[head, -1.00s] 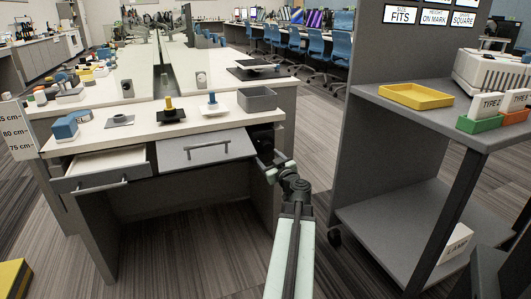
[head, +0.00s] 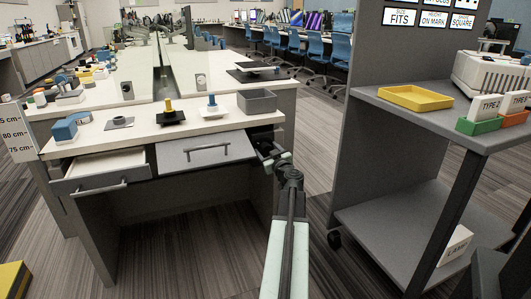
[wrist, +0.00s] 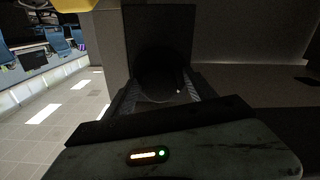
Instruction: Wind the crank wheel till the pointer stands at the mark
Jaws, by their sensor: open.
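A dark round shape, likely the crank wheel (wrist: 158,72), shows between my finger tips in the wrist view against a dark panel. It is too dark to make out a handle. In the head view my gripper (head: 267,157) is at the right end of the white-topped desk (head: 140,137), by a dark part under the top. In the wrist view my gripper (wrist: 160,90) is open, one finger on each side of the dark shape; I cannot tell whether they touch it. A height scale board (head: 20,132) stands at the desk's left edge. I cannot make out the pointer.
The desk has an open left drawer (head: 100,165) and a grey drawer front (head: 203,150). A grey bin (head: 257,101) and several small parts are on top. A grey shelf cart (head: 405,215) with a yellow tray (head: 415,97) stands at right. Floor between is clear.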

